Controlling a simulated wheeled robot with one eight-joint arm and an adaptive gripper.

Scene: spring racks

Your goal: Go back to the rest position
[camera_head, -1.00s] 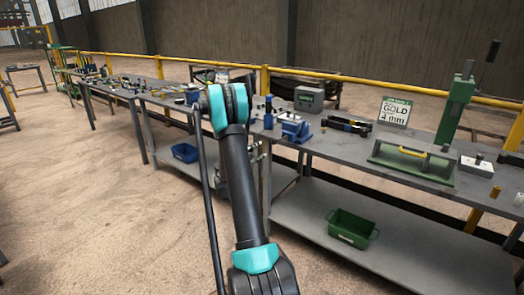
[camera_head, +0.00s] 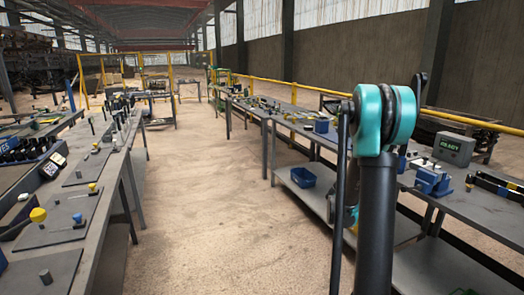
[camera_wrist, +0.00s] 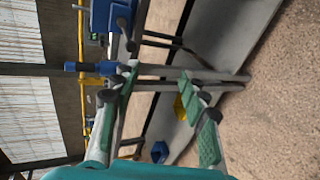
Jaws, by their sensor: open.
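My gripper (camera_wrist: 158,76) is in the wrist view, with its two green-padded fingers spread apart. It is open, and nothing shows held between the fingers. The view is turned on its side, with bench parts behind the fingers. In the head view my arm stands upright at the right, in front of the right-hand bench (camera_head: 410,178). The arm hides part of that bench, and the fingers cannot be made out there.
A left-hand bench (camera_head: 103,190) carries plates with coloured knobs. A clear concrete aisle (camera_head: 205,190) runs between the benches. A blue bin (camera_head: 303,177) sits on the right bench's lower shelf. A blue vise (camera_head: 432,182) and grey box (camera_head: 454,148) stand on top.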

